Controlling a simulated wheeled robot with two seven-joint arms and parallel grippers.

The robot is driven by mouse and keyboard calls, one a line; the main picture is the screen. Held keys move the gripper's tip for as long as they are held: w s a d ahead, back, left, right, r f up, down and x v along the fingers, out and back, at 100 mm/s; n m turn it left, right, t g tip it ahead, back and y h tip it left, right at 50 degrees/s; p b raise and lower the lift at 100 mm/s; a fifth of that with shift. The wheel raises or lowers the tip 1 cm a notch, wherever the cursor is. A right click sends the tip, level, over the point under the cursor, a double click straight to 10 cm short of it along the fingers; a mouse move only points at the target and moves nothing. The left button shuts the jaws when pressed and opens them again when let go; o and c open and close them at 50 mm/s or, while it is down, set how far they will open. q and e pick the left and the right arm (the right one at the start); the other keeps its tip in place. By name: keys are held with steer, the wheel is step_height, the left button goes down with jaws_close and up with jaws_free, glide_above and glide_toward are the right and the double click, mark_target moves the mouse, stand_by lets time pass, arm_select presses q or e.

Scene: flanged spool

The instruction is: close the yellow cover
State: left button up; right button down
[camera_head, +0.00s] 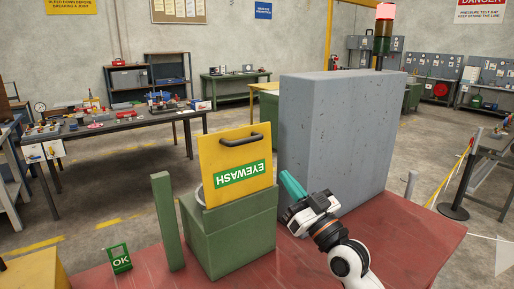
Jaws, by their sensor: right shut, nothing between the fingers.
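The yellow cover (223,160) stands upright, raised at the top of a green box (240,236). It has a dark handle (240,140) near its upper edge and a green EYEWASH label whose lettering appears upside down. My left gripper is not in view.
A tall grey block (338,140) stands right behind my right gripper. A green post (167,222) and a small green OK sign (119,260) stand left of the box. The red tabletop (405,240) is clear at the right front.

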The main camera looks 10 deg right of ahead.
steer(key=w+f+p+x, duration=0.1)
steer(key=f+p+x, duration=0.1)
steer(key=x, duration=1.1)
steer(key=shift+p, duration=0.65)
steer(key=shift+a, duration=0.1)
steer(key=shift+w, duration=0.1)
